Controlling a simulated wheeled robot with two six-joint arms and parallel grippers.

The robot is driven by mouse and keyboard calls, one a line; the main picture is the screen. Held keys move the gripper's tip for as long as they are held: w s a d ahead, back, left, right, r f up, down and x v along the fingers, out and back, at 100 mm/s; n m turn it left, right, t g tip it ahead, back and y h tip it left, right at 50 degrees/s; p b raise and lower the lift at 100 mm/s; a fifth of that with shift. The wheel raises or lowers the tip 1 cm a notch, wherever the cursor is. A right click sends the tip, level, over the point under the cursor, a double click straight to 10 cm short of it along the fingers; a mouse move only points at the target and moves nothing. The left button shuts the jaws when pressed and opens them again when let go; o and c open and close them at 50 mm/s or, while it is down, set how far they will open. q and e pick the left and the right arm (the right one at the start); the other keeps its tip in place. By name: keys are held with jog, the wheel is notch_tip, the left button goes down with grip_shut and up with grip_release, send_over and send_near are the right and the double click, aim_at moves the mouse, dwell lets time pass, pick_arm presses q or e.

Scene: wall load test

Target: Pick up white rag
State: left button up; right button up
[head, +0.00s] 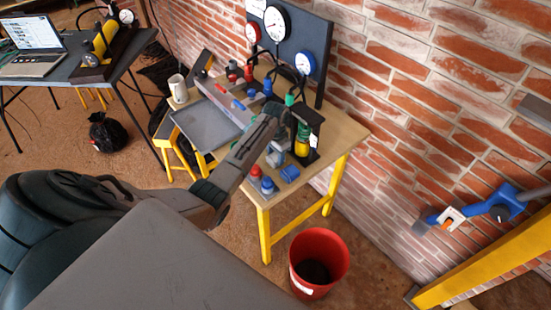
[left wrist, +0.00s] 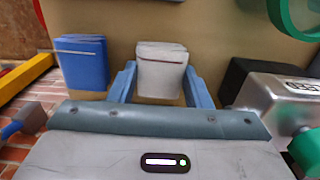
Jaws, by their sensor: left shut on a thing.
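The white rag (left wrist: 161,62) is a small folded stack seen in the left wrist view, standing out pale against the tan bench top. My left gripper (left wrist: 161,85) is shut on it, with one blue finger along each side. In the head view my left arm reaches over the bench, and the gripper (head: 275,152) is small and partly hidden at the bench's near part. The rag is hard to make out there. I cannot tell whether the rag is clear of the bench top. My right gripper is not in view.
A folded blue rag (left wrist: 83,62) lies left of the white one; it also shows in the head view (head: 289,173). A metal box (left wrist: 275,98) is close on the right. Gauges on a panel (head: 287,35) stand behind. A red bin (head: 319,249) stands on the floor.

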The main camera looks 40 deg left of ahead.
aim_at(276, 156)
pick_arm(q)
jog(key=shift+r, duration=0.25)
notch_tip(276, 156, up, 10)
jog(key=b, duration=0.2)
jog(key=shift+f, duration=0.2)
